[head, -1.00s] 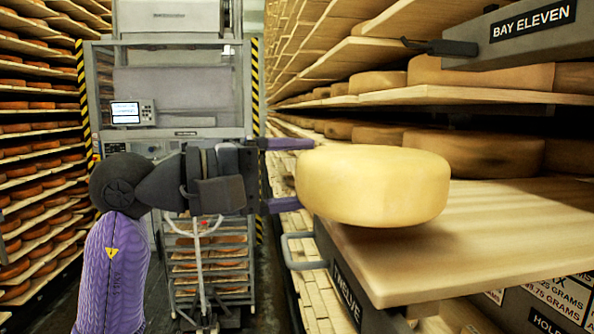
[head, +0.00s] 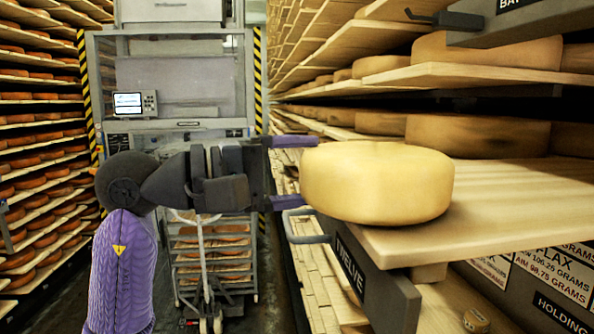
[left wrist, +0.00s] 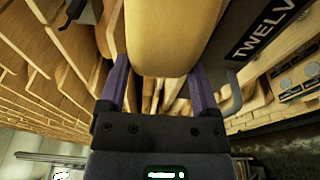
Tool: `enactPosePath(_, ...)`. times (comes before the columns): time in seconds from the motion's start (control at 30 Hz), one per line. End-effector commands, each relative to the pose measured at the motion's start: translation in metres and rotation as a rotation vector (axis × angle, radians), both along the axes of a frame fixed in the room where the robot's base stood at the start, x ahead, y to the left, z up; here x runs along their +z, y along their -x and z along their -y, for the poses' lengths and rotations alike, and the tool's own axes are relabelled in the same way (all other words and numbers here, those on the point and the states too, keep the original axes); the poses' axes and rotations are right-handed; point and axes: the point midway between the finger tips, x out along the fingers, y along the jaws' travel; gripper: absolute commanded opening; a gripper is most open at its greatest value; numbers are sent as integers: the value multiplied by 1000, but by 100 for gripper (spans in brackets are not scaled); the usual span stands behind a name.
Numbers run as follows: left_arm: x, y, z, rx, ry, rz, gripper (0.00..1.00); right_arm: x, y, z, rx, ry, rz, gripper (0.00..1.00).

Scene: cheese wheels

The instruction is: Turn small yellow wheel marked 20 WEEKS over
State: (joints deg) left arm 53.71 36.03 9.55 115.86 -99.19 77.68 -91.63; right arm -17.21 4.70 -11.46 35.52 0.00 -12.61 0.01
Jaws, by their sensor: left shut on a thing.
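The yellow wheel (head: 377,184) is pale, smooth and flat-lying at the left edge of the lower right shelf board (head: 500,205), its left part overhanging that edge. It also shows at the top of the left wrist view (left wrist: 172,35). I see no 20 WEEKS marking on it. My left gripper (head: 297,171) is shut on the wheel from the left, with one purple finger on either side in the left wrist view (left wrist: 160,85). I cannot tell whether the wheel touches the board. My right gripper is out of view.
Larger tan wheels (head: 478,136) stand on the boards behind. A grey hook (head: 445,19) juts out above right. A grey handle (head: 305,226) and the TWELVE beam (head: 372,290) lie below. A caged machine (head: 170,75) and a cart of wheels (head: 212,262) stand behind my arm.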

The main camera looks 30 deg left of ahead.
Motion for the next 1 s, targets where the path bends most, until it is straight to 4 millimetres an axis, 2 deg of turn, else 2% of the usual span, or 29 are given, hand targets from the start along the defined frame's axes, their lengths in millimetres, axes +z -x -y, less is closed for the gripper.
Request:
enactPosePath(0.2,-1,0,0,1,5,5,0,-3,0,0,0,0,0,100)
enactPosePath(0.23,-1,0,0,1,5,5,87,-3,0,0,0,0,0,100)
enactPosePath(0.3,-1,0,0,0,4,4,100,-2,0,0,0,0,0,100)
enactPosePath(0.57,-4,2,-3,1,-2,-2,100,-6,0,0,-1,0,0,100)
enactPosePath(0.8,-8,42,-43,7,-1,2,100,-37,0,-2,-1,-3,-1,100)
enactPosePath(1.0,-4,67,-67,3,2,2,100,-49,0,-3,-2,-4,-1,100)
